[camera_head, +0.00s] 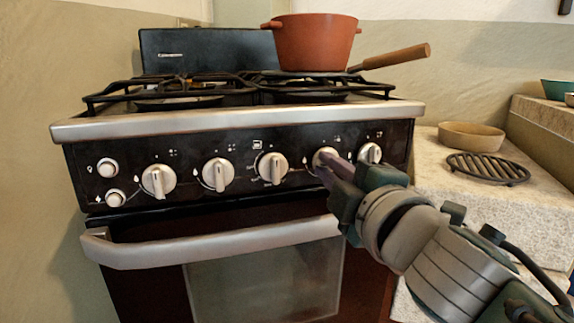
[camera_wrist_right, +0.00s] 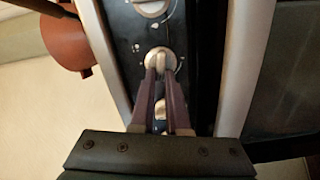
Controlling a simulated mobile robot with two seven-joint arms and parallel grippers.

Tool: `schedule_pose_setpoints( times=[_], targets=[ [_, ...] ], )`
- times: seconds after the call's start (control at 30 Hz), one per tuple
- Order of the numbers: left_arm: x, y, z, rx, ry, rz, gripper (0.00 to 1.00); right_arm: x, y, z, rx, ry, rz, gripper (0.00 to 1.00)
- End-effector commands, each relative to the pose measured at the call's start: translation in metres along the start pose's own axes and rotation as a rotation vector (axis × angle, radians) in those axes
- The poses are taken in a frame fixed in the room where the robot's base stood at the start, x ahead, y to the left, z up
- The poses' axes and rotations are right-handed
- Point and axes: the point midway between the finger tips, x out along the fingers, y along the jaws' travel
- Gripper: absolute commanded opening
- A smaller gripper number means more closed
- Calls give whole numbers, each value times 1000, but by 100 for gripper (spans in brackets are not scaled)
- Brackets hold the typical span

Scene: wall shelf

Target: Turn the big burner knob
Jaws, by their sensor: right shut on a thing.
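The stove's black front panel (camera_head: 243,150) carries a row of silver knobs. My right gripper (camera_head: 324,168) reaches in from the lower right and is shut on the second knob from the right (camera_head: 326,155). In the right wrist view the two purple fingers (camera_wrist_right: 160,73) lie on either side of this gripped knob (camera_wrist_right: 160,57), touching it. The fingers and wrist hide part of the knob in the head view. The rightmost knob (camera_head: 370,153) is just beside the gripper and free. My left gripper is not in view.
A red pot (camera_head: 312,42) and a wooden-handled pan (camera_head: 398,56) stand on the stove grates. The oven handle (camera_head: 215,243) sticks out below the panel. A counter at the right holds a tan bowl (camera_head: 471,136) and a dark round trivet (camera_head: 488,168).

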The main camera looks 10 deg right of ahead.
Motion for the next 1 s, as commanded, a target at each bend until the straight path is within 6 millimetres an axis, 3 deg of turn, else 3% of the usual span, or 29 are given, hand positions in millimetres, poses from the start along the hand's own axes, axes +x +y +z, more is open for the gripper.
schedule_pose_setpoints(
  times=[0.73,0.77,1.0],
  targets=[
    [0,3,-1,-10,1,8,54,0,-1,0,-95,0,0,0],
    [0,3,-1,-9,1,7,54,0,-1,0,-95,0,0,14],
    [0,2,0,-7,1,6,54,0,-1,0,-95,0,0,41]
  ],
)
